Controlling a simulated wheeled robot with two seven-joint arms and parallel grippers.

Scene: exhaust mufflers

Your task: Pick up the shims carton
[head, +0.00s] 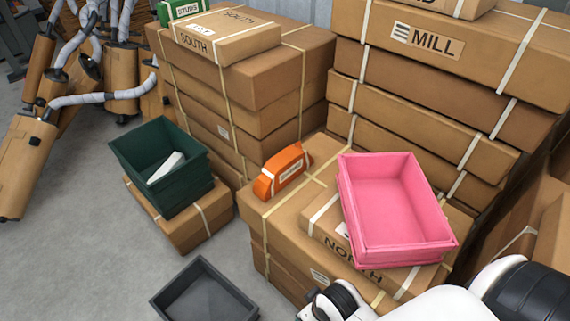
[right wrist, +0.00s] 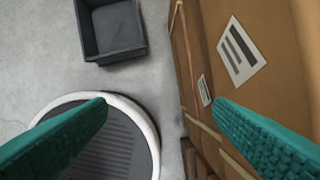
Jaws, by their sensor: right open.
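An orange carton (head: 283,171) with a white label lies on the cardboard stack beside the pink bin; its print is too small to read surely. A green carton marked STUDS (head: 184,9) sits at the top left on another stack. My right arm enters the head view from the lower right, low in front of the North stack, with its fingers out of frame. In the right wrist view my right gripper (right wrist: 160,108) is open, with teal fingers wide apart and nothing between them. The orange carton is not in that view. My left gripper is not in view.
A pink bin (head: 392,205) stands on the North box, right of the orange carton. A dark green bin (head: 160,160) with a white item sits on a low box at left. A grey bin (head: 205,295) is on the floor. Tall box stacks rise behind; mufflers stand far left.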

